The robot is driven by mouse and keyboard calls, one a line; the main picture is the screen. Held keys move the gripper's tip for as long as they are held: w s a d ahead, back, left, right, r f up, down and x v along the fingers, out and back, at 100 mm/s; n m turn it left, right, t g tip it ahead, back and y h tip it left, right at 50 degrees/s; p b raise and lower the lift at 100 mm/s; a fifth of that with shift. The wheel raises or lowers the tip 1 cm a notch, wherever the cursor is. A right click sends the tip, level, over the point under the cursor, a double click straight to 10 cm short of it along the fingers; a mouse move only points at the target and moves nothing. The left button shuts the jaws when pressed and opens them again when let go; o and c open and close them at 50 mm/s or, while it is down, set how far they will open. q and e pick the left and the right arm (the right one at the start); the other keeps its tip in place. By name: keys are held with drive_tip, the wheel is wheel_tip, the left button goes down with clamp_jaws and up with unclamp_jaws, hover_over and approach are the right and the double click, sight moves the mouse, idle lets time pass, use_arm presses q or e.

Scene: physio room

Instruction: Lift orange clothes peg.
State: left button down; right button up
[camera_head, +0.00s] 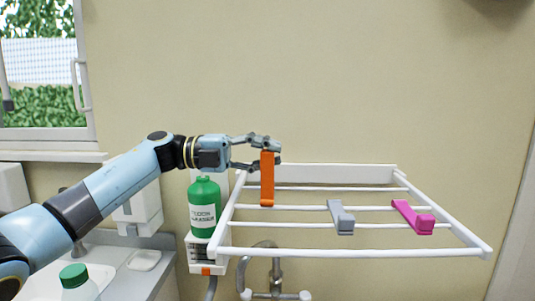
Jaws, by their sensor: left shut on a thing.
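The orange clothes peg (267,180) hangs upright between the fingertips of my left gripper (268,154). The left gripper is shut on its upper end, at the left part of a white drying rack (355,252). The lower end of the peg shows in front of the rack's rails; I cannot tell whether it touches one. A grey peg (341,217) and a pink peg (413,217) sit on the rack to the right. My right gripper is not in view.
A green bottle (203,208) stands just left of the rack, below my left gripper. A tap (262,275) is under the rack. A green-capped bottle (76,283) and a white soap dish (144,260) are on the counter at lower left. The wall above the rack is bare.

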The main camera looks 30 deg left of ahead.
use_arm(q)
drive_tip(key=shift+w+a+f+n, duration=0.15)
drive_tip(key=shift+w+a+n, duration=0.05)
drive_tip(key=shift+w+n, duration=0.25)
drive_tip(key=shift+w+a+f+n, duration=0.15)
drive_tip(key=shift+w+n, duration=0.15)
drive_tip(key=shift+n, duration=0.25)
drive_tip(key=c, duration=1.3)
unclamp_jaws()
drive_tip(key=shift+a, duration=0.1)
drive_tip(key=shift+o, duration=0.2)
drive_tip(key=v, duration=1.2)
drive_tip(key=shift+f, duration=0.1)
